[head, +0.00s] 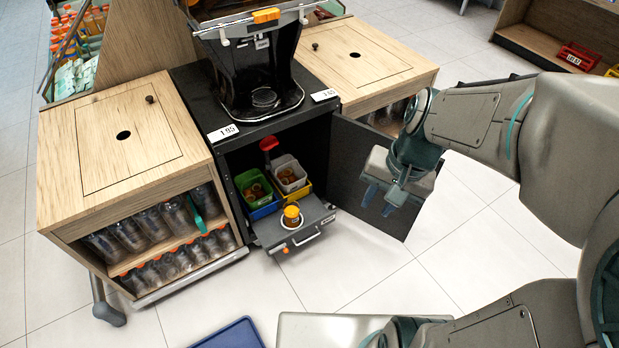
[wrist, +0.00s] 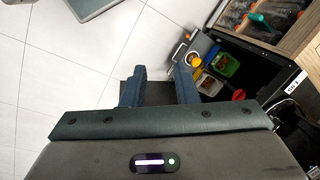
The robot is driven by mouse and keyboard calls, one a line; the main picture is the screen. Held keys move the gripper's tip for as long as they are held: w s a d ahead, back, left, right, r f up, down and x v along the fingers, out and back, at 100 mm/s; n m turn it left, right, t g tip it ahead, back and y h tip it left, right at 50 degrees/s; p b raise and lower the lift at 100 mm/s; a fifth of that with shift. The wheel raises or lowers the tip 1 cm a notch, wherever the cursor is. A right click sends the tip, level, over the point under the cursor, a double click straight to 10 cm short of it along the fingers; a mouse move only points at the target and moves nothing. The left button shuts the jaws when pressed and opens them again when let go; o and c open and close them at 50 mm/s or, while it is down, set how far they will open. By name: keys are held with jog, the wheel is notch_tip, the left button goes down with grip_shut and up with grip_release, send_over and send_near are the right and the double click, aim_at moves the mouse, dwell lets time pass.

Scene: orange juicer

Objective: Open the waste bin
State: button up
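The dark cabinet (head: 212,150) under the juicer stands with its door (head: 350,150) swung out to the right. Inside are small coloured bins, including a green one (head: 253,187) and a grey one (head: 289,175), holding orange-brown pieces. I cannot tell which part is the waste bin. A grey drawer-like unit (head: 312,212) with a handle sticks out at the bottom front. My gripper (head: 377,200) overlaps the open door in the head view; contact is unclear. In the wrist view its two fingers (wrist: 160,80) are apart, with a dark panel beyond them.
A black juicer (head: 255,70) stands on the cabinet. Wooden units with bottles flank it, the left one (head: 120,135) and the right one (head: 360,55). A yellow-topped jar (head: 291,214) sits on the protruding unit.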

aim_at(312, 237)
jog(key=w+a+f+m+y+b, duration=0.4)
jog(key=f+m, duration=0.3)
jog(key=f, duration=0.5)
jog(key=w+a+f+m+y+b, duration=0.2)
jog(key=w+f+m+y+b, duration=0.35)
jog(key=f, duration=0.65)
jog(key=w+a+f+m+y+b, duration=0.2)
jog(key=w+a+f+m+b, duration=0.35)
jog(key=f, duration=0.65)
jog(key=w+d+f+m+t+h+b, duration=0.2)
jog(key=f+m+t+b, duration=0.2)
jog(key=f+m, duration=0.6)
jog(key=w+d+f+m+t+h+b, duration=0.15)
jog(key=f+m+t+b, duration=0.45)
jog(key=f, duration=0.8)
jog(key=w+d+f+m+t+h+b, duration=0.2)
jog(key=w+f+m+t+b, duration=0.1)
jog(key=f+m, duration=0.7)
jog(key=shift+n, duration=0.3)
jog(key=b+x, duration=0.1)
jog(key=x, duration=0.3)
jog(key=f+b+x, duration=0.1)
jog(key=b+x, duration=0.1)
jog(key=x, duration=0.3)
jog(key=b+x, duration=0.2)
jog(key=x, duration=0.2)
jog(key=shift+a+f, duration=0.2)
jog(key=shift+f, duration=0.15)
grip_shut()
